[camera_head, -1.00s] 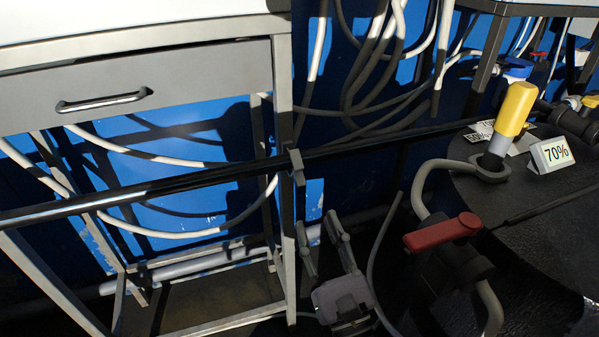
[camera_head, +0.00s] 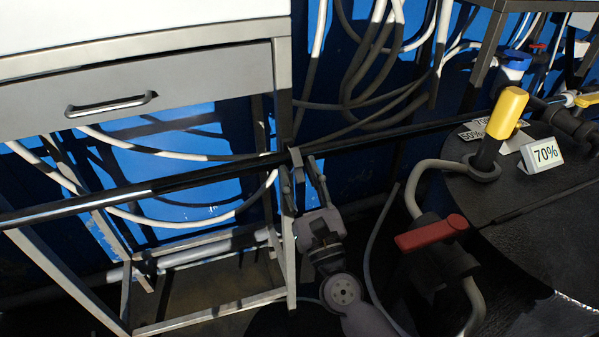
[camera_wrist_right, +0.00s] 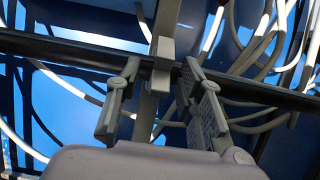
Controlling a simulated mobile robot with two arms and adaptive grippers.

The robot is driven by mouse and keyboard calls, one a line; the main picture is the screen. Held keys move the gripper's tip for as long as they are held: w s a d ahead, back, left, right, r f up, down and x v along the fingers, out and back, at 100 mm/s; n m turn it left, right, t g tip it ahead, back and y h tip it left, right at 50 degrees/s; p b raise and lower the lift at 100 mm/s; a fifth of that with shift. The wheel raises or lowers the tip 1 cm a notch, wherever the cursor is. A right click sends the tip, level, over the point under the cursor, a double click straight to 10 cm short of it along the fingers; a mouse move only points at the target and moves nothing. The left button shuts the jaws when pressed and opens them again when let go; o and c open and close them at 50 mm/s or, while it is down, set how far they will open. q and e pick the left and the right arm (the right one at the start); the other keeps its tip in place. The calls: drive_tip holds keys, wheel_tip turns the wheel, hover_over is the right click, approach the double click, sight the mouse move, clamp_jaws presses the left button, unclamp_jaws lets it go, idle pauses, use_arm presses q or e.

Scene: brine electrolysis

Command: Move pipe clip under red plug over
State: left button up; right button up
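The pipe clip (camera_head: 297,158) is a small grey block on a long black pipe (camera_head: 200,180), by the table leg. In the right wrist view the clip (camera_wrist_right: 162,68) sits between my finger tips, with gaps on both sides. My right gripper (camera_head: 299,167) is open just below the pipe and also shows in the wrist view (camera_wrist_right: 162,78). A red handle-like piece (camera_head: 432,233), possibly the red plug, sits on a dark fitting right of my gripper. My left gripper is not in view.
A table with a drawer (camera_head: 130,85) stands at the left. Grey hoses (camera_head: 375,90) hang behind the pipe. A thin cable runs right of my arm.

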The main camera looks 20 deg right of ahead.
clamp_jaws()
idle(0.5)
